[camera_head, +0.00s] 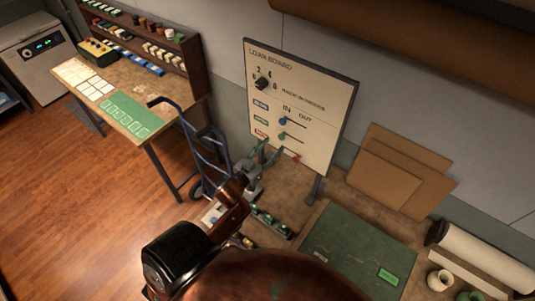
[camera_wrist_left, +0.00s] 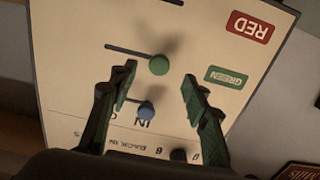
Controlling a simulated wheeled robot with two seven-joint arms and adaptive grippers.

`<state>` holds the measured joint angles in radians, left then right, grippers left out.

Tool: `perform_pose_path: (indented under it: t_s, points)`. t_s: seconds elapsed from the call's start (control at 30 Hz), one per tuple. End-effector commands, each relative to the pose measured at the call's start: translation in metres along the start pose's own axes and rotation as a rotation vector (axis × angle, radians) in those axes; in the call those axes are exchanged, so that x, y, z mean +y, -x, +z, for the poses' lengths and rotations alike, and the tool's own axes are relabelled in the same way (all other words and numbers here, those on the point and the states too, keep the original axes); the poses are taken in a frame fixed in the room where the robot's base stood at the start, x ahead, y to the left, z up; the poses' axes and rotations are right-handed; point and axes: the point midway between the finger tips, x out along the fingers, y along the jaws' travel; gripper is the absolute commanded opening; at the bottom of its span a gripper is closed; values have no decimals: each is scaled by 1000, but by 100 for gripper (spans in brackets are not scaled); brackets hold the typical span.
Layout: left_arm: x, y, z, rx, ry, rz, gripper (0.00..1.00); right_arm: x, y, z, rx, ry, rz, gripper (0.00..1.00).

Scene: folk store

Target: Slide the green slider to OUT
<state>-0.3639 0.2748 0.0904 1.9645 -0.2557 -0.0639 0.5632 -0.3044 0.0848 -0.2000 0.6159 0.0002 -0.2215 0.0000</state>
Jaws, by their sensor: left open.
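The load board (camera_head: 330,75) stands upright and shows upside down in the left wrist view (camera_wrist_left: 75,85). The green slider's round knob (camera_head: 282,136) is at the IN end of its slot. In the left wrist view the green knob (camera_wrist_left: 159,65) is at the right end of the slot, which runs left. My left gripper (camera_head: 268,153) is open and empty, below the knob in the head view. In the wrist view its fingertips (camera_wrist_left: 158,80) lie either side of the green knob's column; contact cannot be told. My right gripper is not in view.
The blue knob (camera_wrist_left: 146,108) is beside the green one, at the IN end. A red knob (camera_head: 296,159) is lower on the board. A green mat (camera_head: 350,245) and cardboard sheets (camera_head: 385,182) are right of the arm. A blue hand truck (camera_head: 205,150) stands left.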

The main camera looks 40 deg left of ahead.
Motion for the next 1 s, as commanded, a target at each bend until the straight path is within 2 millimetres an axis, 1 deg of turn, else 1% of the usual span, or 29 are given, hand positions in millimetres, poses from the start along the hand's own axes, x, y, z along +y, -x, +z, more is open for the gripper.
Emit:
perform_pose_path:
  t_s: [0.03, 0.1, 0.17, 0.47, 0.6, 0.73, 0.93, 1.0]
  points:
    - [0, -7, 1, 1, -1, 2, 44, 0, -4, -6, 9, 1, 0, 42]
    - [1, -15, 1, 2, -1, 3, 44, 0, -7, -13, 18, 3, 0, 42]
    - [1, -22, 1, 1, -1, 3, 44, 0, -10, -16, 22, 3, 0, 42]
    - [3, -57, 2, 1, -1, 6, 44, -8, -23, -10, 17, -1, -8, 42]
    - [2, -57, 0, -2, 0, 4, 44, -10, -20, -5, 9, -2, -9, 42]
    - [2, -60, -2, -1, -1, 4, 44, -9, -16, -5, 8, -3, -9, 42]
    - [2, -60, 0, -1, -1, 4, 44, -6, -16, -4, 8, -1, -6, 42]
    - [2, -60, 0, -1, -1, 4, 39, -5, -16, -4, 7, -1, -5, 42]
